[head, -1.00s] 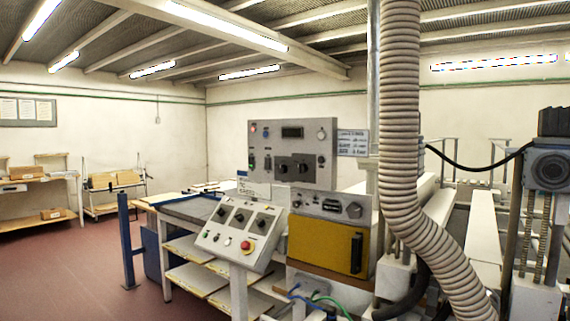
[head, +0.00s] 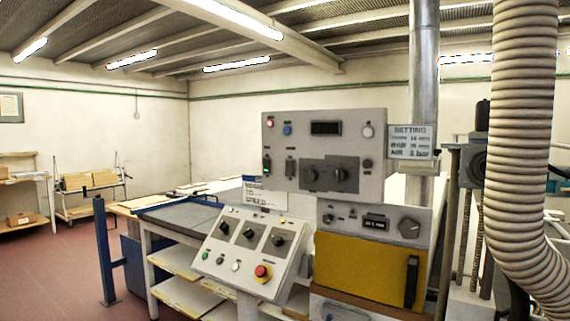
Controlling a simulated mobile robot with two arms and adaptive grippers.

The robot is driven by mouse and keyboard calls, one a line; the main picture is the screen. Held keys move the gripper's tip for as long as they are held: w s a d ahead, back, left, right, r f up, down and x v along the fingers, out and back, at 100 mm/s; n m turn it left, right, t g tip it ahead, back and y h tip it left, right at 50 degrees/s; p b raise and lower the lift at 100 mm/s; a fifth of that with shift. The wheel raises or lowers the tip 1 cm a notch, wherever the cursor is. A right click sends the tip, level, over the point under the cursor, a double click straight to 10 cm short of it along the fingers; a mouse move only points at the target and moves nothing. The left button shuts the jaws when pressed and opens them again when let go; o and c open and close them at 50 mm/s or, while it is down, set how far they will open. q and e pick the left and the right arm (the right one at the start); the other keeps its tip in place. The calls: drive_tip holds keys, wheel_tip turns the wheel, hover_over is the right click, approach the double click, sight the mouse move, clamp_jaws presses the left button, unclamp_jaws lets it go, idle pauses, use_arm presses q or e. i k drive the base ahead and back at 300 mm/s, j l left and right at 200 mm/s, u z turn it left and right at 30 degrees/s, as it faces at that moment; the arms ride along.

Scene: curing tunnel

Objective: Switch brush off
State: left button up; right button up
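I cannot read which control is labelled for the brush. Neither of my grippers shows.
A large ribbed hose (head: 524,150) hangs at the right. A blue post (head: 104,250) and a shelved bench (head: 180,262) stand left of the console. A white sign (head: 411,142) hangs beside the panel. Red floor (head: 60,280) is clear at the left.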

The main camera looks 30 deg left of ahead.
sight(266, 163)
drive_tip(key=i+j, duration=0.15)
drive_tip(key=j, duration=0.25)
drive_tip(key=i+j, duration=0.1)
drive_tip(key=j, duration=0.3)
drive_tip(key=i+j+z, duration=0.1)
drive_tip(key=j, duration=0.3)
drive_tip(key=i+j, duration=0.15)
drive_tip(key=j, duration=0.25)
drive_tip(key=i+j, duration=0.1)
drive_tip(key=j, duration=0.3)
drive_tip(key=i+j, duration=0.1)
drive_tip(key=j, duration=0.35)
drive_tip(key=i+j+z, duration=0.1)
drive_tip(key=j, duration=0.3)
